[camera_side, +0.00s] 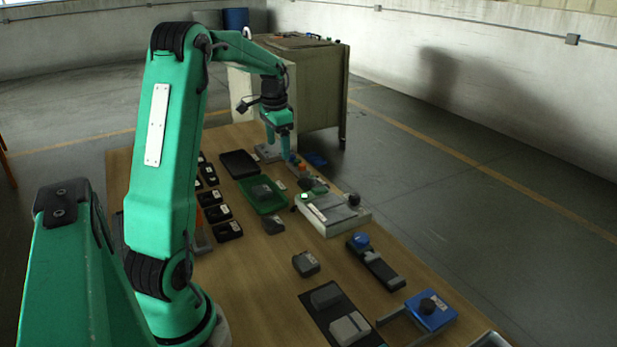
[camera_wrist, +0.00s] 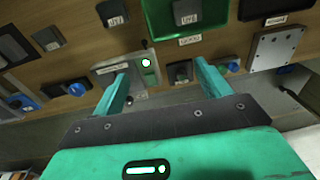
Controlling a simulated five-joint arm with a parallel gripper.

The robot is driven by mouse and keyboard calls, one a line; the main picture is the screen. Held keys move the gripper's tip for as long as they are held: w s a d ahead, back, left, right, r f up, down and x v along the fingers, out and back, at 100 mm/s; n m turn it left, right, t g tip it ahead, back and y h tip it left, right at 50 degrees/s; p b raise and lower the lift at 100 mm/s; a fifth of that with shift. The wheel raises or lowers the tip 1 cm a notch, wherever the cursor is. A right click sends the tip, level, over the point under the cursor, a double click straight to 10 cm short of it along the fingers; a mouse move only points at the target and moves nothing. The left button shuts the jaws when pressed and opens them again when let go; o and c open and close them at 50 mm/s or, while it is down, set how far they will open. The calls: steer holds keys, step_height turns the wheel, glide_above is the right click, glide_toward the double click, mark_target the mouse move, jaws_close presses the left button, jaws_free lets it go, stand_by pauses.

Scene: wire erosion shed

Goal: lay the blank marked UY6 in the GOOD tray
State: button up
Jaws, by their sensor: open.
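The green tray (camera_side: 247,201) is mid-table, and in the wrist view it (camera_wrist: 150,22) has a GOOD label in front. A dark grey blank (camera_side: 262,191) lies inside it, also in the wrist view (camera_wrist: 187,12). Another grey blank (camera_side: 273,224) lies on the table beside the tray; it shows in the wrist view (camera_wrist: 112,13). A third (camera_side: 306,263) lies nearer the side camera. I cannot surely read which label is UY6. My gripper (camera_side: 278,148) is open and empty, raised near the far right table edge, apart from these blanks; its fingers (camera_wrist: 161,76) frame the bench device.
A pale device (camera_side: 334,213) stands right of the green tray. A black tray (camera_side: 239,163) lies beyond it. Several small black boxes (camera_side: 228,230) line the left. A dark mat (camera_side: 325,318) holds two blanks. Blue-knobbed tools (camera_side: 376,262) are at right.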

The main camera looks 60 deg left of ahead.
steer(key=s+d+r+t, duration=0.1)
steer(key=d+r, duration=0.3)
steer(key=d, duration=0.5)
steer(key=s+d+r+t, duration=0.1)
steer(key=d+r, duration=0.2)
steer(key=d, duration=0.6)
steer(key=s+d+f+t, duration=0.1)
steer(key=s+d+t, duration=0.1)
steer(key=s+d, duration=0.9)
steer(key=d, duration=0.4)
steer(key=shift+s+t+h, duration=0.3)
steer(key=shift+s+t, duration=0.05)
steer(key=shift+t, duration=0.05)
steer(key=shift+d, duration=0.1)
